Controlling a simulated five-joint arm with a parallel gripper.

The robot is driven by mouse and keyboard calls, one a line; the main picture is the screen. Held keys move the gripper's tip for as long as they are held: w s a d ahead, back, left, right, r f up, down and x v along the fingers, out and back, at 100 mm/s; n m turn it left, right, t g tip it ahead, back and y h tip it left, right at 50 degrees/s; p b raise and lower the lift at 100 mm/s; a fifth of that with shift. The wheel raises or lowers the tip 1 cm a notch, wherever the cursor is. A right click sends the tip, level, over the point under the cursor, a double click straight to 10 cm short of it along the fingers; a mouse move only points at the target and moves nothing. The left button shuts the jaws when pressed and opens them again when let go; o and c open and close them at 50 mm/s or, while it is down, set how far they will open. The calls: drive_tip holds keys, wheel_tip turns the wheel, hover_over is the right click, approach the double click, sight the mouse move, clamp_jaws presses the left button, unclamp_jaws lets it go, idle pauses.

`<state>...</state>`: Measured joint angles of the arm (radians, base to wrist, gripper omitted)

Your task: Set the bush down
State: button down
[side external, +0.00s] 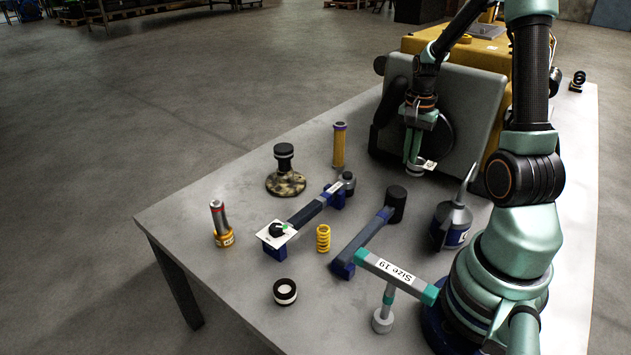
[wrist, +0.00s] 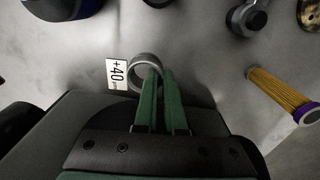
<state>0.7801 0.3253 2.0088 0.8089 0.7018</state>
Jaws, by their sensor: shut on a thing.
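The bush is a grey metal ring (wrist: 143,64) with a white "+40" label (wrist: 117,74) beside it in the wrist view. In the side external view the bush (side external: 414,172) shows small below my fingertips, with its white tag on the right. My gripper (side external: 414,158) is shut on the bush, pointing down in front of the large grey panel. In the wrist view the green fingers of my gripper (wrist: 160,74) overlap the ring's near right wall. I cannot tell whether its underside touches the table.
The grey panel (side external: 470,105) stands close behind my gripper. A yellow filter (side external: 339,150) stands to the left, and an oil can (side external: 452,226) in front. A hammer (side external: 368,235), spring (side external: 323,238) and black-and-white ring (side external: 285,291) lie nearer. Bare table (side external: 375,172) lies left of the bush.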

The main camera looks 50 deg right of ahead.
drive_tip(key=shift+f, duration=4)
drive_tip(key=shift+f, duration=0.15)
drive_tip(key=c, duration=1)
unclamp_jaws()
wheel_tip(320, 180, up, 12)
drive_tip(key=a+r+n+t, duration=0.1)
drive_tip(key=a+r+n, duration=0.3)
drive_tip(key=a, duration=0.4)
drive_tip(key=w+a+r+n+t, duration=0.1)
drive_tip(key=a+r+n+t, duration=0.1)
drive_tip(key=a+n, duration=0.4)
drive_tip(key=w+a+r+n+t, duration=0.1)
drive_tip(key=a+r+n, duration=0.4)
drive_tip(key=a, duration=0.6)
drive_tip(key=shift+a+r+n+t, duration=0.3)
drive_tip(key=shift+a+n+t, duration=0.1)
drive_tip(key=shift+n+t, duration=0.25)
drive_tip(key=o, duration=0.6)
drive_tip(key=shift+s+a+n, duration=0.25)
drive_tip(key=shift+a+n, duration=0.1)
drive_tip(key=shift+a, duration=0.1)
drive_tip(key=shift+c, duration=0.2)
